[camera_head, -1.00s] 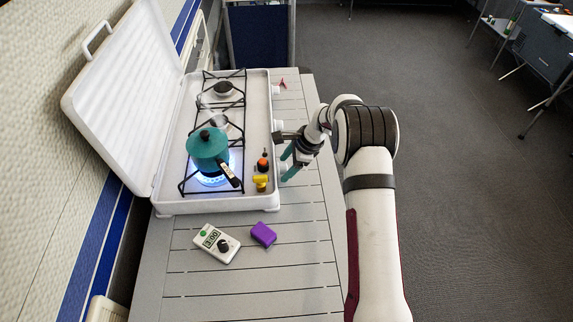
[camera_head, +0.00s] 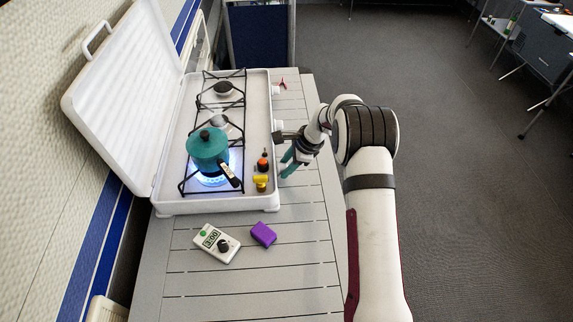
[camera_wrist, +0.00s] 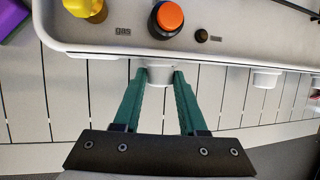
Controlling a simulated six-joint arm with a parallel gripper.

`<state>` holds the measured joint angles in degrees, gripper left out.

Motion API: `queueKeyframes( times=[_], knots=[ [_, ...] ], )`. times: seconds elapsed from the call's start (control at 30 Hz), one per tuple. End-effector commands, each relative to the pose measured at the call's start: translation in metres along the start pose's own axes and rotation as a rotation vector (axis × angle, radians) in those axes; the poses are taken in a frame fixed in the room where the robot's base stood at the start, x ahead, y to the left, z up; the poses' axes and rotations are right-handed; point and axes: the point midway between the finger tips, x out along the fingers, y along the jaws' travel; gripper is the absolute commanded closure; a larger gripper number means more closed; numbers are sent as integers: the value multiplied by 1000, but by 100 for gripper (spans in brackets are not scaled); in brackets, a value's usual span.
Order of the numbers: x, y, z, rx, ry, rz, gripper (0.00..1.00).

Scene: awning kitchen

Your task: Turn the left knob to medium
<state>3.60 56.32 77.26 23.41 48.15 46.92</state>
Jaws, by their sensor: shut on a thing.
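The camping stove (camera_head: 263,110) stands open with knobs along its right-hand front edge. My gripper (camera_head: 284,167) is at that edge, by the near end. In the wrist view my gripper (camera_wrist: 160,78) has its teal fingers on either side of the white left knob (camera_wrist: 160,75) and is shut on it. The fingers partly hide the knob's sides, and its angle and any marking cannot be read. The near burner has a blue flame (camera_head: 212,180) under the teal pot (camera_head: 207,147).
The gas button panel has an orange button (camera_wrist: 169,16) and a yellow valve (camera_head: 260,182). Another knob (camera_wrist: 266,79) sits to the right of the gripper. A timer (camera_head: 216,243) and a purple block (camera_head: 263,234) lie on the slatted table (camera_head: 200,290).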

Motion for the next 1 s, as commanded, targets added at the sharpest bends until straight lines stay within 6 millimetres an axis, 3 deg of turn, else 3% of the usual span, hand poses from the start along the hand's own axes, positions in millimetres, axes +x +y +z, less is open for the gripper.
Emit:
queueKeyframes(
  times=[0.67,0.7,0.87,1.0],
  knots=[
    [0,0,0,1,0,0,100],
    [0,0,0,1,0,0,57],
    [0,0,0,0,0,0,31],
    [0,0,0,0,0,0,31]
  ],
)
